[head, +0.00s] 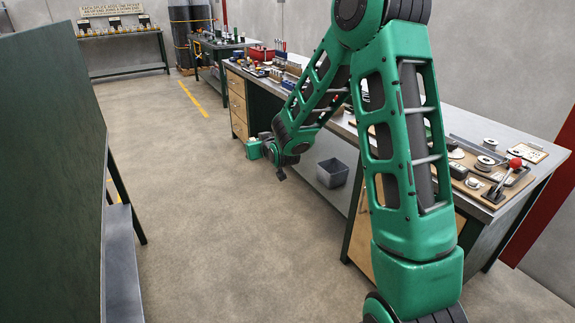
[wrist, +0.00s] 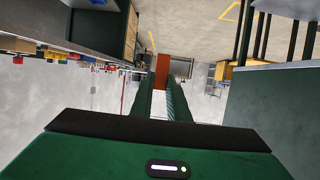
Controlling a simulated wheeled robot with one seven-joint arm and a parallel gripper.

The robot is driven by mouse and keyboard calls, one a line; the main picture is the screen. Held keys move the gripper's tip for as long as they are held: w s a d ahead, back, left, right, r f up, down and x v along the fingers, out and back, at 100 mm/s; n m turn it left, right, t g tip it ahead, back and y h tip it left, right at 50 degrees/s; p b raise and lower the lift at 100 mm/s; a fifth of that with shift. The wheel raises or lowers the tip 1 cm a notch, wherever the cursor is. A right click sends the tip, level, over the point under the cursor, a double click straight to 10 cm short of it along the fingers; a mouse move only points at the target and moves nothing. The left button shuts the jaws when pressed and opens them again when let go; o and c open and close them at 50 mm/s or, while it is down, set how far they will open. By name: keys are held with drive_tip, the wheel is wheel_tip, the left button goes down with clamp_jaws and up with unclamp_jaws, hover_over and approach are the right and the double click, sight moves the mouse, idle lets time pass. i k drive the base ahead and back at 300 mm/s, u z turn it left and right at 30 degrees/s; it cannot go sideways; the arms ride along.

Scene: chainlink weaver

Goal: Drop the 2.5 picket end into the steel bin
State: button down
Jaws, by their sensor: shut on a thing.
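My gripper (wrist: 161,84) shows in the wrist view with its two dark green fingers shut on a reddish-brown block, which I take for the 2.5 picket end (wrist: 162,68). In the head view my gripper (head: 253,150) is at the end of the arm, held above the floor in front of the bench; its fingers and the block are too small or hidden to make out there. A grey open-topped bin (head: 332,173), probably the steel bin, is below the bench top, to the right of and lower than my gripper. Its inside looks empty from here.
The long workbench (head: 238,101) with wooden drawers carries tools and parts. A dark green panel (head: 50,150) with a grey ledge (head: 120,255) stands at the left. The concrete floor (head: 190,200) between them is clear. Another bench (head: 125,72) stands at the far wall.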

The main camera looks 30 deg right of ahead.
sight(325, 181)
drive_tip(key=u, duration=0.15)
drive_tip(key=i, duration=0.95)
drive_tip(key=u, duration=0.05)
